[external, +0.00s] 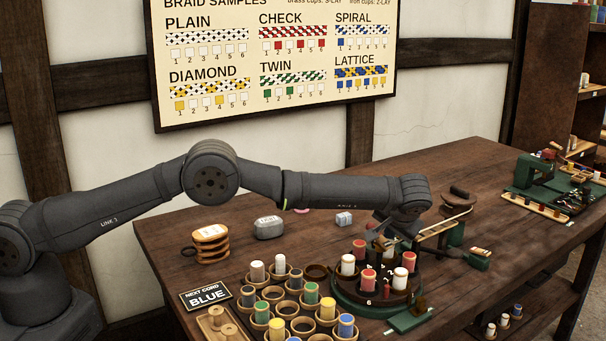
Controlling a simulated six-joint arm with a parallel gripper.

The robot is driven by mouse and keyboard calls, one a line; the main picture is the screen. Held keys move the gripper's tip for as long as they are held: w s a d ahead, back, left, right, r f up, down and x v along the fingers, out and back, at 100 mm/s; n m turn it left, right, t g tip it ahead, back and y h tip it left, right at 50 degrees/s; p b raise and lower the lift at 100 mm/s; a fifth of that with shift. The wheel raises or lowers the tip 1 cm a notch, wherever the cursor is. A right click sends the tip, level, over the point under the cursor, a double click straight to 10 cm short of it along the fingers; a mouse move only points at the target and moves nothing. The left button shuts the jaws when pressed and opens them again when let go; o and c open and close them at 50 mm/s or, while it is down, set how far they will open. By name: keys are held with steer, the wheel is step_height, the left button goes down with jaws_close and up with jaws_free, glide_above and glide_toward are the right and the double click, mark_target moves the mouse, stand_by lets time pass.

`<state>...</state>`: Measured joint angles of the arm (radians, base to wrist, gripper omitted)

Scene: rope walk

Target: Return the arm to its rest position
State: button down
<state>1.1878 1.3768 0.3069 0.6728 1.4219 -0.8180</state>
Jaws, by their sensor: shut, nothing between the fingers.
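My gripper (376,240) points down at the end of my arm, over the round green braiding stand (345,300). Its fingers are small and partly lost against the dark stand; they are shut with nothing between them. The stand holds several red and white bobbins, among them a white one (348,264) and a red one (368,277). I cannot tell whether my fingertips touch anything on the stand. My arm reaches across the table from the left.
Wooden cups with coloured bobbins (277,328) stand left of the stand, near a "NEXT CORD BLUE" sign (206,295). A green-ended wooden device (440,234) stands right. The right tabletop has bare room.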

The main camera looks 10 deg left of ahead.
steer(key=v, duration=1)
steer(key=shift+r+n, duration=0.35)
steer(key=shift+n, duration=0.05)
steer(key=shift+w, duration=0.1)
steer(key=c, duration=0.8)
jaws_free()
steer(key=o, duration=0.7)
steer(key=w+r, duration=0.1)
steer(key=w+a+r+g, duration=0.1)
steer(key=shift+w+a+m, duration=0.2)
steer(key=shift+w+m, duration=0.1)
steer(key=shift+o, duration=0.5)
steer(key=w+a+r+m+g+h, duration=0.1)
steer(key=w+a+r+g+h, duration=0.1)
steer(key=w+a+r, duration=0.1)
step_height(320, 180, up, 2)
steer(key=shift+w+r+g, duration=0.1)
steer(key=shift+w+g, duration=0.2)
steer(key=shift+w, duration=0.55)
steer(key=w+a+r+m+g+h, duration=0.1)
steer(key=w+a+r+m+h, duration=0.15)
steer(key=r, duration=0.25)
steer(key=w+a+r+m+g+h, duration=0.1)
steer(key=w+a+r+g+h, duration=0.15)
steer(key=r, duration=0.35)
steer(key=w+a+x, duration=0.1)
steer(key=x, duration=0.9)
steer(key=shift+w+t+y, duration=0.15)
steer(key=shift+t+y, duration=0.15)
steer(key=shift+t, duration=0.15)
